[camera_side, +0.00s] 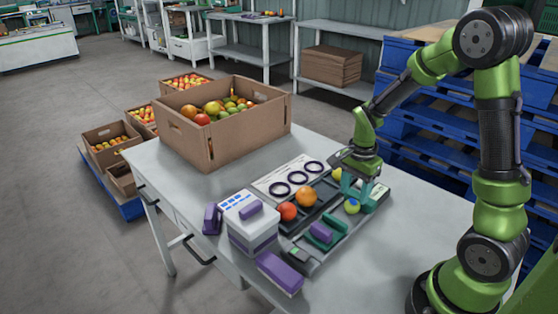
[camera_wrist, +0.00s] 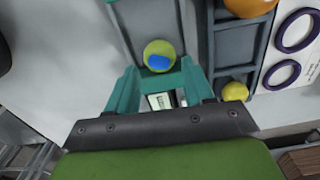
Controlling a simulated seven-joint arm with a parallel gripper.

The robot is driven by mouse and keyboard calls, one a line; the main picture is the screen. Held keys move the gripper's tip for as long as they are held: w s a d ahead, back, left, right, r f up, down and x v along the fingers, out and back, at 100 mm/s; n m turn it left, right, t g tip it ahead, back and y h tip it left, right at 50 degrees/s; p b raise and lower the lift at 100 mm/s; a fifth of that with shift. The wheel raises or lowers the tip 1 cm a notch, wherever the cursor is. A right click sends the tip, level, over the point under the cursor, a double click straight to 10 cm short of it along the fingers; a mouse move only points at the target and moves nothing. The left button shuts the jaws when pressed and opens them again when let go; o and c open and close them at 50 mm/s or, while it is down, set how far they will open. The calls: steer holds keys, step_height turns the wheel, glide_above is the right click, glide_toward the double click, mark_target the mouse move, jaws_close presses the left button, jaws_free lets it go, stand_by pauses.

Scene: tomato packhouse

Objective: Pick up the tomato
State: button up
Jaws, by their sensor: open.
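A round yellow-green tomato with a blue patch (camera_side: 352,207) sits in a grey compartment of the tray on the table. In the wrist view the same tomato (camera_wrist: 159,50) lies between and just ahead of the teal fingertips. My gripper (camera_side: 357,195) is over the tray's right end, pointing down. In the wrist view its fingers (camera_wrist: 160,70) are spread, with nothing held. A red tomato (camera_side: 287,211), an orange tomato (camera_side: 306,196) and a yellow tomato (camera_side: 337,174) lie in the neighbouring row; the yellow one (camera_wrist: 235,92) is right of my fingers in the wrist view.
A cardboard box of tomatoes (camera_side: 190,137) stands on the table's far left. A card with dark rings (camera_side: 281,189) lies behind the tray. A white device (camera_side: 248,225) and a purple block (camera_side: 280,273) stand in front. Table is clear at right front.

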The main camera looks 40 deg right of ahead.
mark_target(353, 201)
step_height(353, 201, down, 4)
steer(key=shift+f, duration=0.25)
steer(key=shift+c, duration=0.3)
steer(key=c, duration=0.3)
steer(key=shift+c, duration=0.2)
steer(key=shift+r, duration=0.15)
